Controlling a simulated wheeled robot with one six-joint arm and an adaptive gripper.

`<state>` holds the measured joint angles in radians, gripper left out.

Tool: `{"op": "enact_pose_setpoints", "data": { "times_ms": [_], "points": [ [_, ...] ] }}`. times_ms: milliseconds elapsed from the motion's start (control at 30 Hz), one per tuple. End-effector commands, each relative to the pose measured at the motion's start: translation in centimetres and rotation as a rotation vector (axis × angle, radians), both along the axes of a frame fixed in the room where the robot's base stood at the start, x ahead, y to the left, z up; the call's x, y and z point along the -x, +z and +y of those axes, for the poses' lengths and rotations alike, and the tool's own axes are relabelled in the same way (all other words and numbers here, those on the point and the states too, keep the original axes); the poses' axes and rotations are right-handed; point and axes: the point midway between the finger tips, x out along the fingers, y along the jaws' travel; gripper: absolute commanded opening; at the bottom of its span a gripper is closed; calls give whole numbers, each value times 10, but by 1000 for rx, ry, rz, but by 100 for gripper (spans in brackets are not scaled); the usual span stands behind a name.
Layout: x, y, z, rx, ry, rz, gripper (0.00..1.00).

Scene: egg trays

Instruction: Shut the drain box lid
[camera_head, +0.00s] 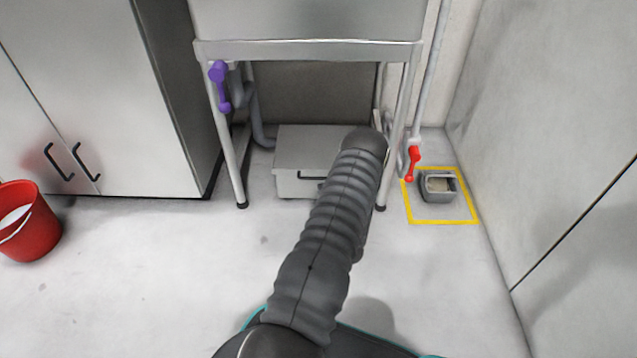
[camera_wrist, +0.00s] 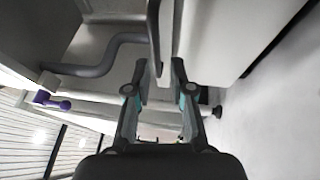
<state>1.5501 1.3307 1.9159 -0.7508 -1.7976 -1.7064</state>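The drain box (camera_head: 294,184) is a pale box on the floor under the sink, with a dark handle (camera_head: 312,176) on its front. Its pale lid (camera_head: 305,140) forms the top; my arm hides the right part, and I cannot tell how far it is open. In the wrist view a large pale panel (camera_wrist: 228,35), probably the box, lies just beyond the fingers. A thin edge (camera_wrist: 156,45), perhaps the lid's, runs to the gap between the fingertips. My gripper (camera_wrist: 160,82) is open, its fingers apart. In the head view my arm hides it.
The sink (camera_head: 305,52) stands over the box on metal legs. A purple valve handle (camera_head: 219,85) is at its left, a red one (camera_head: 412,163) at its right. A grey container (camera_head: 438,187) stands inside a yellow floor outline. A red bucket (camera_head: 30,225) is far left.

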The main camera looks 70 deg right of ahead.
Motion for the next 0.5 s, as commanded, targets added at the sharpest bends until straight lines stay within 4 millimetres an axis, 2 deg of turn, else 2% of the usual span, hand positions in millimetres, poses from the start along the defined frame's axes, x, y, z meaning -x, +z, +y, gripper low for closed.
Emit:
{"op": "enact_pose_setpoints", "data": {
  "times_ms": [200, 500],
  "points": [
    [27, -7, 29, -4, -3, -1, 22],
    [41, -10, 44, -1, 1, 0, 22]
  ]
}}
